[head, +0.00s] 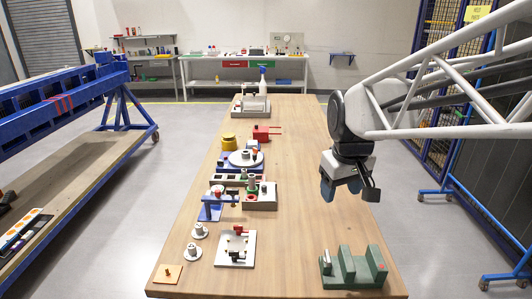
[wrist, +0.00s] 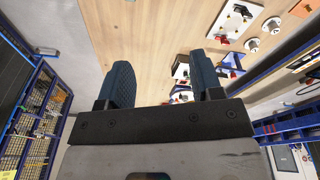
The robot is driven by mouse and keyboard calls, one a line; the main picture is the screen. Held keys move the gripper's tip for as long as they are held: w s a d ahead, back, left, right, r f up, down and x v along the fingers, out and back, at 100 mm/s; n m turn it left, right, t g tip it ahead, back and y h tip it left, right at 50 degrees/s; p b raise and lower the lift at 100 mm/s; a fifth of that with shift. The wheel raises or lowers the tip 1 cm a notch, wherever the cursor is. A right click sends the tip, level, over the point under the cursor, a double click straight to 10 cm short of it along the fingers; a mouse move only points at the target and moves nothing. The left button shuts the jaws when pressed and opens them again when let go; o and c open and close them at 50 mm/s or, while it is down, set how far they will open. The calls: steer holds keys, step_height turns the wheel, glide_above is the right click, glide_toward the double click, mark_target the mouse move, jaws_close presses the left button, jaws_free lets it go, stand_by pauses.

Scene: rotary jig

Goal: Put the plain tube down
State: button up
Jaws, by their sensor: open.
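My gripper (head: 348,190) hangs above the right side of the wooden table (head: 300,180). I cannot pick out a plain tube with certainty in either view. A green V-notched block (head: 347,272) stands at the table's front right, in front of and below my gripper. It has a pale piece at its left end and a red mark at its right; I cannot tell whether a tube lies in it.
A white plate with fittings (head: 236,250), flanged grey pieces (head: 193,252), a grey block with upright pegs (head: 262,198) and a round turntable (head: 243,160) line the table's left side. The right half behind the green block is mostly clear.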

steer(key=w+a+n, duration=0.3)
steer(key=w+a, duration=0.1)
steer(key=w, duration=0.7)
steer(key=n+g, duration=0.2)
steer(key=n, duration=0.6)
glide_above(252, 175)
steer(key=f, duration=1.5)
steer(key=shift+s+d+f, duration=0.15)
steer(key=shift+s+d, duration=0.15)
steer(key=shift+w+a+f, duration=0.25)
steer(key=shift+f, duration=1.3)
steer(key=shift+a+f, duration=0.1)
steer(key=shift+f, duration=2.5)
